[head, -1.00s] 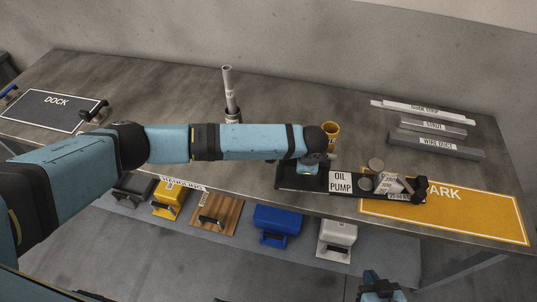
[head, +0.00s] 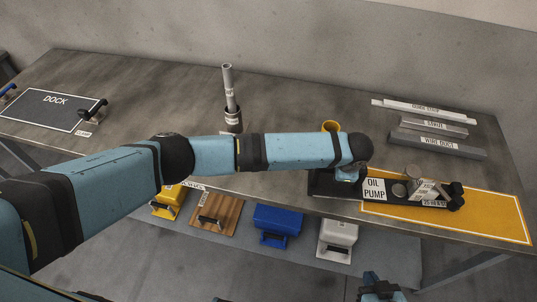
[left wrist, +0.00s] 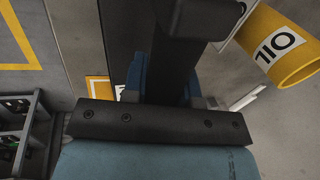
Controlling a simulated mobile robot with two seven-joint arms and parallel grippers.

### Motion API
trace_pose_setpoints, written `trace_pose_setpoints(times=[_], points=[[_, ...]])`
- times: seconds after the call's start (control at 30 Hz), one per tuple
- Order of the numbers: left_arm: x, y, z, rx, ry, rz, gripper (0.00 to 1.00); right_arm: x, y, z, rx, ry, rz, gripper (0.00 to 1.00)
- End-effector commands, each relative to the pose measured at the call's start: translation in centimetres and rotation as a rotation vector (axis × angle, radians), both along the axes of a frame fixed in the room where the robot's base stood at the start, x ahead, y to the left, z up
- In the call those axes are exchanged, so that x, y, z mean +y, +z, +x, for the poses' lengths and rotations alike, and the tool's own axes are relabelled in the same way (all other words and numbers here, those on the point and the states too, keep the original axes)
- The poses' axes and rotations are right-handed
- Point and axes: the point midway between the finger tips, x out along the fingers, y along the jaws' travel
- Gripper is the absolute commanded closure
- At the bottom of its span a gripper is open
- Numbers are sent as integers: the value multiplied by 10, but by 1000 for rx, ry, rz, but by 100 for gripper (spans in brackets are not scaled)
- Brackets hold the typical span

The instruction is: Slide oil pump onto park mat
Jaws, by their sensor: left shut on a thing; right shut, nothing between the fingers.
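The oil pump (head: 408,190) is a long black base with a white OIL PUMP label and grey metal parts on top. Its right part lies over the yellow park mat (head: 495,215); its left end is on the bare bench. My left gripper (head: 348,176) is at the pump's left end, shut on it; my arm hides the grip. In the left wrist view, a dark upright part (left wrist: 185,45) runs between the blue fingers. My right gripper (head: 380,287) is shut and empty, low in front of the bench.
A yellow oil cup (head: 330,127) stands behind my left forearm. Wire duct (head: 437,143) and other strips lie at the back right. A grey tube (head: 229,90) stands upright in a holder. A dock mat (head: 50,105) is at left. Several handled boxes, including a blue one (head: 278,220), sit below.

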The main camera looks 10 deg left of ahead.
Motion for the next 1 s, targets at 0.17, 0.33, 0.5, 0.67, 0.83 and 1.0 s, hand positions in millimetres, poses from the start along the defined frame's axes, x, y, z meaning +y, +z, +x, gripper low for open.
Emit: trace_pose_setpoints(times=[0.17, 0.33, 0.5, 0.67, 0.83, 1.0], points=[[-20, -4, -2, 3, -1, -1, 100, 0, -6, 0, 0, 0, 0, 100], [-37, -5, -2, 4, -1, -1, 100, 0, -11, 0, 0, 0, 0, 100], [-51, -4, -2, 4, -1, -1, 100, 0, -15, 0, 0, 0, 0, 100], [-56, -4, -3, 4, 0, 0, 100, 0, -16, 0, -1, 1, 1, 100], [-56, -4, -3, 4, -1, 0, 100, 0, -15, 0, -1, 1, 1, 100], [-55, -4, -3, 4, -1, 1, 100, 0, -15, 0, -2, 1, 1, 100]])
